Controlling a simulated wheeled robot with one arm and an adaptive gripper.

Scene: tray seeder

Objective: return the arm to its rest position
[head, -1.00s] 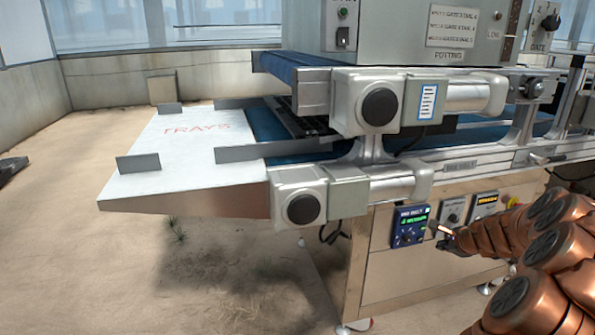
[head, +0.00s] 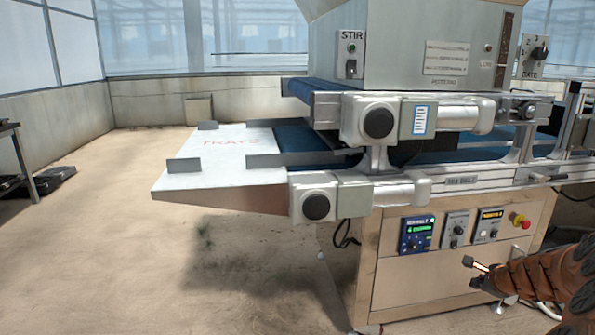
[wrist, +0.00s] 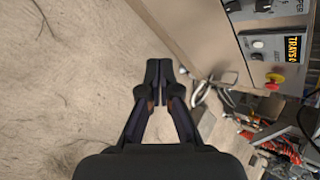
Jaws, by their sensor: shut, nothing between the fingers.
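My gripper (head: 474,265) is at the lower right of the head view, at the end of my copper-coloured arm. It is in front of the machine's cabinet, below the control panels, and apart from them. In the wrist view my gripper (wrist: 158,75) points over the bare floor beside the cabinet, with its dark fingers together and nothing between them.
The tray seeder's cabinet (head: 400,285) stands close, with a blue-screened panel (head: 416,234), a dial panel (head: 455,230) and a red emergency button (head: 521,220). The white TRAYS table (head: 225,165) juts left. Clutter (wrist: 285,150) lies on the floor at right. Open floor (head: 130,280) lies left.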

